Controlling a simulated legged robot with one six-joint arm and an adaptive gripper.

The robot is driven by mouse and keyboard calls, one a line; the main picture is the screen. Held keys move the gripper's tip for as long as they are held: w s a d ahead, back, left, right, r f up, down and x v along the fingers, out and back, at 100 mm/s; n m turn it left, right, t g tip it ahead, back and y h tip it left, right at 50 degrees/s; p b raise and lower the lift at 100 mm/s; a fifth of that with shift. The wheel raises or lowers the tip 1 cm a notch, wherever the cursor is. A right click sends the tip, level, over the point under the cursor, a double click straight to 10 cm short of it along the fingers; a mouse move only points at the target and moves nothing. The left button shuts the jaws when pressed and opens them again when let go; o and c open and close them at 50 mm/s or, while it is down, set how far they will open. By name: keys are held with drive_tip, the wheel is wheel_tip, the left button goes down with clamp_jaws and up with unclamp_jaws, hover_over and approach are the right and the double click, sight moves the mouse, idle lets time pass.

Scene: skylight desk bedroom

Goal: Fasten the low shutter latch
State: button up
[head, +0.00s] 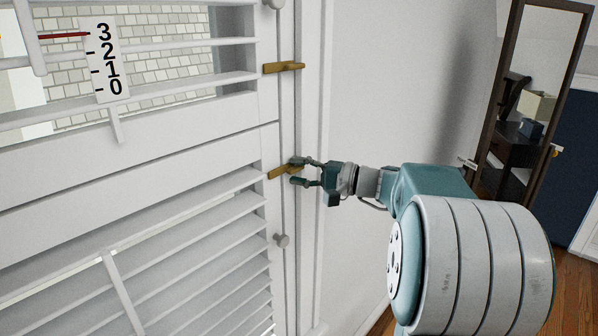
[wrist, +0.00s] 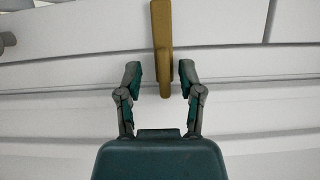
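The low shutter latch (head: 281,172) is a small brass bar at the right edge of the white shutter, roughly level with its right end slightly raised. My gripper (head: 298,173) reaches it from the right, with its fingertips around the bar's right end. In the wrist view the latch (wrist: 161,40) points down between the two fingertips of my gripper (wrist: 160,76). The fingers are apart, with a visible gap on each side of the bar. The bar's right end is partly hidden by the fingers in the head view.
A second brass latch (head: 284,67) lies level higher up, across the shutter's edge. A gauge marked 0 to 3 (head: 107,62) is on the upper louvres. A mirror (head: 530,95) stands at right.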

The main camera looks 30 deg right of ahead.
drive_tip(key=v, duration=1.2)
drive_tip(key=shift+d+f, duration=0.1)
drive_tip(key=s+a+f+n+g+h, duration=0.1)
drive_tip(key=s+a+f+g, duration=0.15)
drive_tip(key=a, duration=0.35)
drive_tip(key=s+a+f+n+g+h, duration=0.1)
drive_tip(key=a+f+g, duration=0.15)
drive_tip(key=a, duration=0.35)
drive_tip(key=s+a+f+n+g+h, duration=0.1)
drive_tip(key=a+g, duration=0.2)
drive_tip(key=a, duration=0.4)
drive_tip(key=s+a+f+n+h, duration=0.2)
drive_tip(key=s+f+n+h, duration=0.1)
drive_tip(key=s, duration=0.3)
drive_tip(key=s+a+f+n+h, duration=0.2)
drive_tip(key=s+f+n+h, duration=0.1)
drive_tip(key=s+h, duration=0.3)
drive_tip(key=shift+f+n, duration=0.4)
